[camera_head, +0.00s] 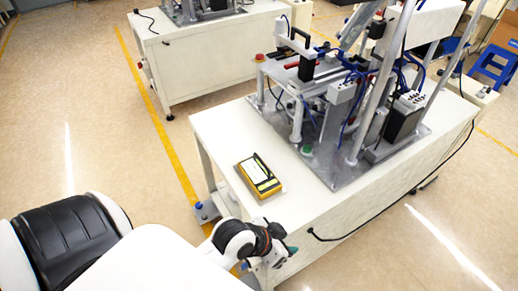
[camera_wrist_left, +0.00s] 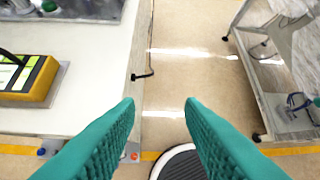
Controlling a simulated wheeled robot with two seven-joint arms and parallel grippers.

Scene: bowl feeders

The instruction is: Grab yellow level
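The yellow level (camera_head: 246,167), a small yellow box with a black and pale top face, lies on the near left part of the white table (camera_head: 221,135). It also shows at the left edge of the left wrist view (camera_wrist_left: 41,86), partly cut off, on a thin grey plate. My left gripper (camera_head: 287,252) is near the table's front edge, to the right of and nearer than the level, apart from it. In the left wrist view its two teal fingers (camera_wrist_left: 160,106) are spread wide with nothing between them. My right gripper is not in view.
A metal feeder machine (camera_head: 350,110) with posts and blue tubes fills the table behind the level. A black cable (camera_head: 385,218) hangs over the front side. Another white bench (camera_head: 205,60) stands farther back, and a blue stool (camera_head: 494,64) is at right. Table around the level is clear.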

